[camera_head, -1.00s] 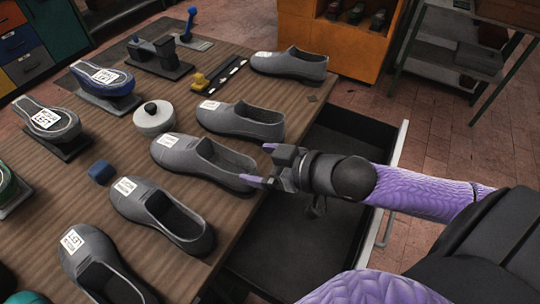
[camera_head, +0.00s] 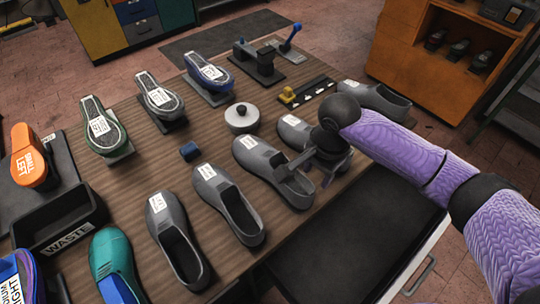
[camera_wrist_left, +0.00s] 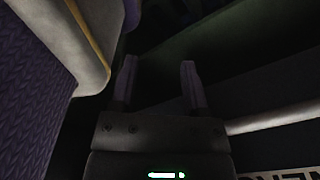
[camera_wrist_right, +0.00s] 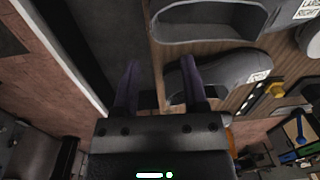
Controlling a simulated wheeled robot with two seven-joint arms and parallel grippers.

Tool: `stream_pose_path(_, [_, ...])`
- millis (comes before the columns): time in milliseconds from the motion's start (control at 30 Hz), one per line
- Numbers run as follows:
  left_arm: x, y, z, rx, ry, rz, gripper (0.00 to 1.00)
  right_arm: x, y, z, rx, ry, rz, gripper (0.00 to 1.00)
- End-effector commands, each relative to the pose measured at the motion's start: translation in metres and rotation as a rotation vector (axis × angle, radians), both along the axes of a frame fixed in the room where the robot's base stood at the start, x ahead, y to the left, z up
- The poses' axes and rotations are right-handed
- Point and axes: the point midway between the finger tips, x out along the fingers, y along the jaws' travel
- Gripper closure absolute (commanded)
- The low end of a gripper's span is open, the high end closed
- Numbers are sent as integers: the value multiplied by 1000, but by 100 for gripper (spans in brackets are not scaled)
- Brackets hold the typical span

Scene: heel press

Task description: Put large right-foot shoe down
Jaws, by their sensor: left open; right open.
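Several grey shoes stand in a row along the table's edge, with white labels too small to read, so I cannot tell which is the large right-foot one. My right gripper (camera_head: 312,168) is open near the heel ends of two of them, a middle grey shoe (camera_head: 262,157) and a partly hidden grey shoe (camera_head: 292,127). In the right wrist view its open fingers (camera_wrist_right: 160,80) have nothing between them; a grey shoe (camera_wrist_right: 235,72) lies just beyond. My left gripper (camera_wrist_left: 158,75) shows only in its dark wrist view, open and empty.
An open drawer (camera_head: 345,240) lies below the table's right edge. An orange cabinet (camera_head: 400,50) stands behind.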

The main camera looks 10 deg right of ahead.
Motion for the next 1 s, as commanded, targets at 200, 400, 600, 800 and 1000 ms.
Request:
stream_pose_path(200, [-1, 1, -8, 2, 2, -1, 41, -2, -1, -20, -41, 48, -50, 44])
stream_pose_path(400, [-2, 1, -18, 3, 6, -4, 41, -3, -1, -54, -40, 45, -48, 44])
stream_pose_path(600, [-5, 2, -29, 5, 11, -4, 41, -4, -1, -89, -40, 43, -47, 44])
stream_pose_path(800, [-5, 2, -28, 5, 12, -2, 41, -4, -1, -91, -39, 41, -46, 44])
stream_pose_path(1000, [-5, 2, -28, 5, 12, -2, 41, -4, -1, -90, -39, 41, -46, 76])
